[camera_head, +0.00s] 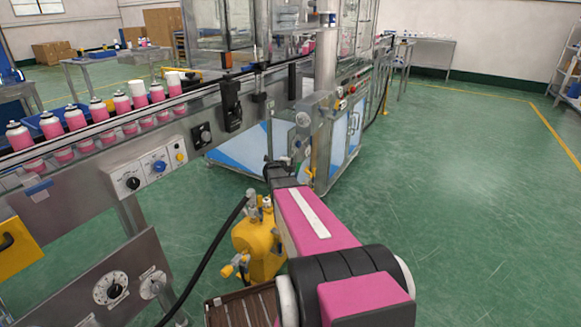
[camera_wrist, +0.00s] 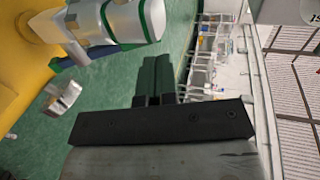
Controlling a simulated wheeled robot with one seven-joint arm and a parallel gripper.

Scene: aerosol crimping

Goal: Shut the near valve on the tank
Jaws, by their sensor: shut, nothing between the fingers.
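The yellow tank (camera_head: 257,245) stands on the floor left of my arm, partly hidden behind it. Metal fittings (camera_head: 252,199) rise from its top, and a yellow-handled valve (camera_head: 230,268) sticks out low on its left side. In the wrist view, the yellow tank (camera_wrist: 20,60) fills the left edge. A silver cylindrical fitting with a green band (camera_wrist: 115,22) and a smaller silver knob (camera_wrist: 62,97) stand beside it. My gripper (camera_wrist: 156,62) is shut and empty, its fingertips just right of and apart from the banded fitting. I cannot tell which fitting is the near valve.
A conveyor with pink and white cans (camera_head: 75,118) runs along the left. A machine cabinet (camera_head: 340,145) stands beyond my arm. The green floor (camera_head: 460,190) at right is clear.

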